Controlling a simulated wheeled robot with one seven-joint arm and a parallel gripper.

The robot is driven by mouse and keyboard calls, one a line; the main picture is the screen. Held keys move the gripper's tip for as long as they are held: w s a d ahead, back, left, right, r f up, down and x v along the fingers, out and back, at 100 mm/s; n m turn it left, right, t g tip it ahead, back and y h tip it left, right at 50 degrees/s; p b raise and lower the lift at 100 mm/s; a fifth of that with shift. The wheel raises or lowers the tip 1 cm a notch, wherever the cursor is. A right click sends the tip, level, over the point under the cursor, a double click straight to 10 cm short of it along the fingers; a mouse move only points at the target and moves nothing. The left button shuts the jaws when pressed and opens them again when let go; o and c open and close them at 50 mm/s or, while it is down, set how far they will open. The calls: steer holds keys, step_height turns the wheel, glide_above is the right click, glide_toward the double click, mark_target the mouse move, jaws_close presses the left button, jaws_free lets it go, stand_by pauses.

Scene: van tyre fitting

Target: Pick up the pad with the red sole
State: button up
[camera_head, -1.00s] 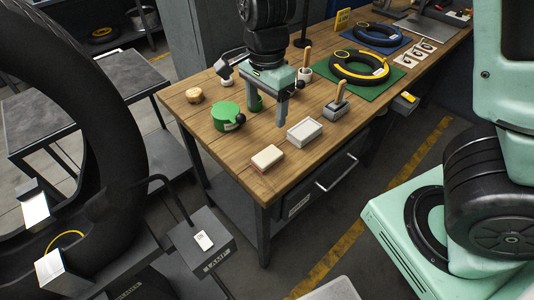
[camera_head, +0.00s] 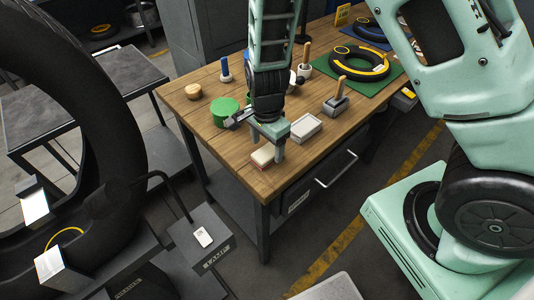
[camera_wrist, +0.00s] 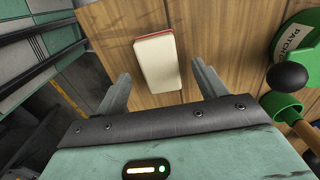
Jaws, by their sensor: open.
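The pad with the red sole (camera_head: 263,156) lies on the wooden workbench near its front left corner, pale side up, with a thin red edge below. In the wrist view the pad (camera_wrist: 157,62) shows as a cream block with a red rim at its far end. My gripper (camera_head: 267,155) is low over the bench at the pad and partly covers it in the head view. In the wrist view my gripper (camera_wrist: 162,88) is open, with one finger on each side of the pad's line. The pad is ahead of the fingertips, with gaps on both sides.
A pale rectangular tray or pad (camera_head: 305,128) lies close to the right. A green tin (camera_head: 224,111) stands behind left; it also shows at the wrist view's right (camera_wrist: 290,45). A wooden-handled tool (camera_head: 337,100) and a tyre on a green mat (camera_head: 371,88) are farther right.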

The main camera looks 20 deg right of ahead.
mark_target(267, 152)
steer(key=shift+f, duration=1.35)
steer(key=c, duration=1)
steer(key=shift+c, duration=0.2)
step_height(267, 152, up, 10)
steer(key=shift+o, duration=0.3)
